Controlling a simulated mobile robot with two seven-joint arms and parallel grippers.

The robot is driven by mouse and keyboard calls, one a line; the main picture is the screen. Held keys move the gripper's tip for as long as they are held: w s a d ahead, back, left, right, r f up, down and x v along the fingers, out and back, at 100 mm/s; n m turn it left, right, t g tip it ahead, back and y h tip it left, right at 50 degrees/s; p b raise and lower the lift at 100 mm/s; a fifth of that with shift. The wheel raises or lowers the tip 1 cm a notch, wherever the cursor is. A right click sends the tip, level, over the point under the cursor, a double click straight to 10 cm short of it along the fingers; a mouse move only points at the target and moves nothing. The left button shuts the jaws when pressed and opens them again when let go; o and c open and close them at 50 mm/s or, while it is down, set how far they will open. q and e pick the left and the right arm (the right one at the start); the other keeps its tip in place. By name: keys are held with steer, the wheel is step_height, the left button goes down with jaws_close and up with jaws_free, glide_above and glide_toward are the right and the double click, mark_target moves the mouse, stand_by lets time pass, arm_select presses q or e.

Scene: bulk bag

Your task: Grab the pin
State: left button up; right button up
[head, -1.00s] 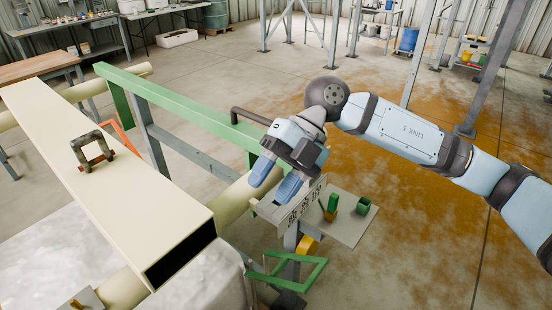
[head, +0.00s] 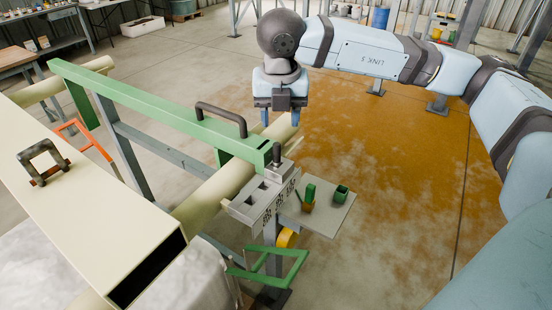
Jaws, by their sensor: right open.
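A short upright pin with a dark knob (head: 276,155) stands at the grey slotted bracket (head: 245,208), beside the end of the green beam (head: 165,105). Its lower part is hidden in or behind the bracket. My right gripper (head: 280,118) shows above and beyond the pin in the head view, fingers pointing down. It is open with nothing between its blue fingers, and apart from the pin. My left gripper is not in view.
A dark handle (head: 222,113) rises from the green beam. A small plate (head: 325,218) beside the bracket carries a green-and-orange item (head: 308,197) and a green cup (head: 340,193). A long cream box beam (head: 85,215) lies left. A green frame (head: 270,270) sticks out below.

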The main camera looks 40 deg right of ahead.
mark_target(277, 144)
steer(key=shift+w+f, duration=0.1)
steer(key=shift+f, duration=0.55)
steer(key=shift+f+p, duration=0.3)
steer(key=shift+p, duration=0.05)
steer(key=f, duration=0.1)
steer(key=f+p, duration=0.1)
steer(key=f, duration=0.1)
steer(key=shift+w+f, duration=0.3)
steer(key=shift+f, duration=0.5)
jaws_close()
